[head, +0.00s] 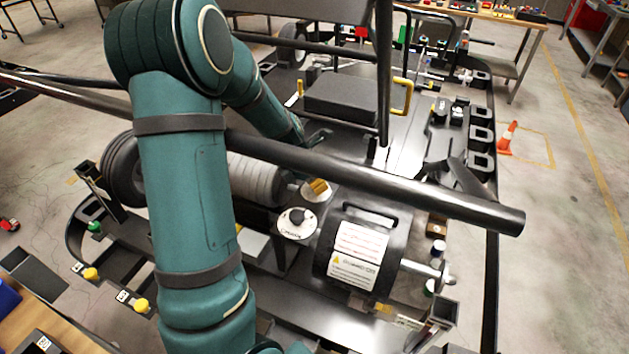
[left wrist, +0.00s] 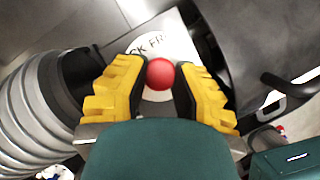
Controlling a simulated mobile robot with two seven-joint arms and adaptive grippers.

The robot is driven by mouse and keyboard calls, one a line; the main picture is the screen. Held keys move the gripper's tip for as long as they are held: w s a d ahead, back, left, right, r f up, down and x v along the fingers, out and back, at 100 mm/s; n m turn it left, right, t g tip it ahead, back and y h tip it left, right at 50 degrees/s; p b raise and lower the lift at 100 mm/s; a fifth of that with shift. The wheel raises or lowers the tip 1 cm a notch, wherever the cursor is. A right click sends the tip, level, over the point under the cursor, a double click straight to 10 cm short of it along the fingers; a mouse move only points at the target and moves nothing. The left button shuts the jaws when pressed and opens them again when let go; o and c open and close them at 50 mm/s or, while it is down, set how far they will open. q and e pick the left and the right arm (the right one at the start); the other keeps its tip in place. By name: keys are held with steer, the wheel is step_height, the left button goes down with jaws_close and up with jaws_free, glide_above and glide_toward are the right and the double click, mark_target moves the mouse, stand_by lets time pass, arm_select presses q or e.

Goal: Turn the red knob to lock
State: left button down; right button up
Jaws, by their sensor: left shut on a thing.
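The red knob (left wrist: 160,74) shows in the left wrist view as a round red cap over a white dial plate (left wrist: 166,42). The knob itself is hidden there. My right gripper is not in view.
A black housing with warning labels (head: 357,255) stands to the right, and a ribbed grey cylinder (head: 257,180) to the left. A thick dark bar (head: 400,178) crosses above the dials.

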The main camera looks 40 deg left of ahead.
arm_select(q)
steer(key=shift+d+f+n+y, duration=0.1)
steer(key=shift+n+y, duration=0.4)
steer(key=shift+n, duration=0.9)
steer(key=c, duration=0.6)
jaws_free()
steer(key=shift+v, duration=6)
steer(key=shift+s, duration=0.15)
